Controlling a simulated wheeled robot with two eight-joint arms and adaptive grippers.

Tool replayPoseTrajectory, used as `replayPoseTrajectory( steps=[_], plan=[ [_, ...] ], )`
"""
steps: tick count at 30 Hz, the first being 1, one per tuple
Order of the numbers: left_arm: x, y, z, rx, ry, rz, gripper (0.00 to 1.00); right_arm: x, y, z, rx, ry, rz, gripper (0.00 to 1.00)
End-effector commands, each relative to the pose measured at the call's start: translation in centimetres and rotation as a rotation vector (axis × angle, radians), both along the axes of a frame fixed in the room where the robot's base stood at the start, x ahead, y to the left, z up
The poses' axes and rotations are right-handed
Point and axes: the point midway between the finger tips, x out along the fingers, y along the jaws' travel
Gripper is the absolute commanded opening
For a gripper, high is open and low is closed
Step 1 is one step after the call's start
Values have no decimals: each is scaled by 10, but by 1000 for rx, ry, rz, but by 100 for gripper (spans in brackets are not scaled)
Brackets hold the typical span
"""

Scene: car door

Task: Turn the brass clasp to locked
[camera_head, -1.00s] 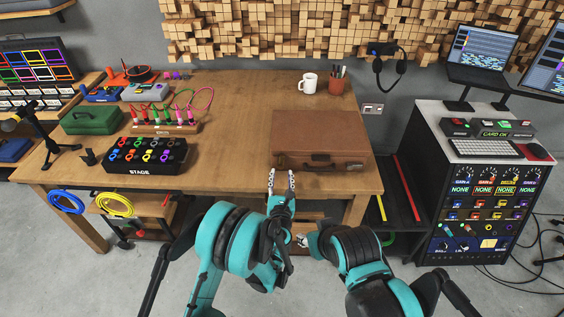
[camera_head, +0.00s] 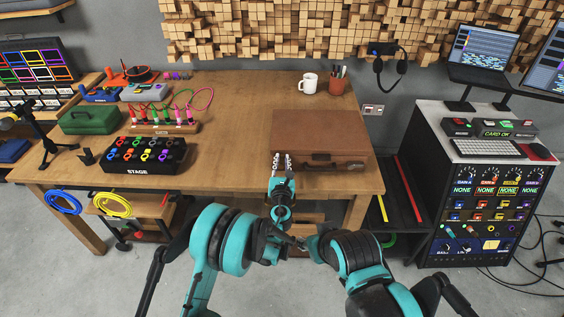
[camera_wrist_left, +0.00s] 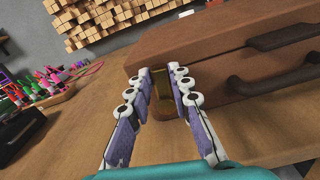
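The brown case (camera_head: 320,137) lies closed on the wooden table. In the left wrist view, the brass clasp (camera_wrist_left: 163,92) is on the case's front face near its left end. It shows between the two fingers of my left gripper (camera_wrist_left: 161,78), which stand apart on either side of it. Whether the pads touch the clasp cannot be seen. In the head view, my left gripper (camera_head: 281,158) is at the case's front left corner and hides the clasp. My right arm is folded low near the middle; its fingers are not clear.
The case's dark handle (camera_wrist_left: 275,80) lies to the right of my left gripper. A black STAGE box (camera_head: 146,156) and a rack of colored plugs (camera_head: 165,125) stand to the left. A mug (camera_head: 308,83) stands behind the case.

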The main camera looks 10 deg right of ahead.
Motion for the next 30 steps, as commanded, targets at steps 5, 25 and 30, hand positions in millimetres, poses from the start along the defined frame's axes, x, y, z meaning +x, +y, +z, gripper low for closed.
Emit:
replayPoseTrajectory(
  steps=[5, 25, 30],
  plan=[
    [0, 0, 0, 0, 0, 0, 0, 0, 0, 0, 0, 0, 0, 40],
    [1, 5, 1, -142, 37, 0, 40, 0, 0, 0, 0, 0, 0, 40],
    [2, 6, 1, -141, 37, 0, 40, 0, 0, 0, 0, 0, 0, 40]
  ],
)
